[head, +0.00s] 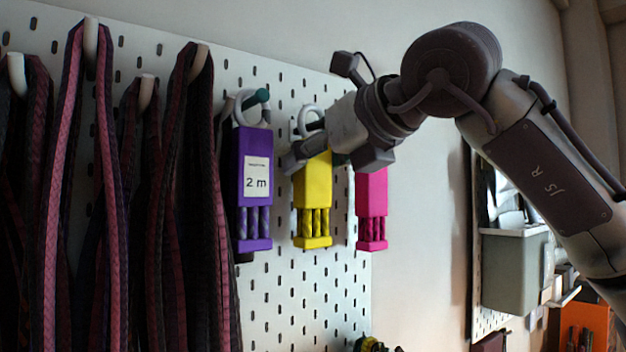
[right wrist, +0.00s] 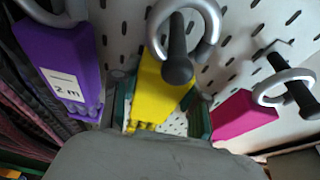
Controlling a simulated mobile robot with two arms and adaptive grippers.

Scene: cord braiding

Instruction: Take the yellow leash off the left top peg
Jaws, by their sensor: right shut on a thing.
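The yellow leash (head: 314,187) is a yellow block with a grey ring at its top, hanging on the pegboard between the purple one and the pink one. My right gripper (head: 304,156) reaches in from the right and is shut on its upper part. In the right wrist view, the fingers lie on both sides of the yellow leash (right wrist: 160,88). Its ring (right wrist: 184,14) is still around a dark peg (right wrist: 177,55). My left gripper is not in view.
The purple leash (head: 255,175), with a "2 m" label, hangs close on the left. The pink leash (head: 371,205) hangs close on the right. Dark and reddish cords (head: 62,170) hang from white pegs on the pegboard (head: 290,290) at the left. A grey bin (head: 515,268) is at the right.

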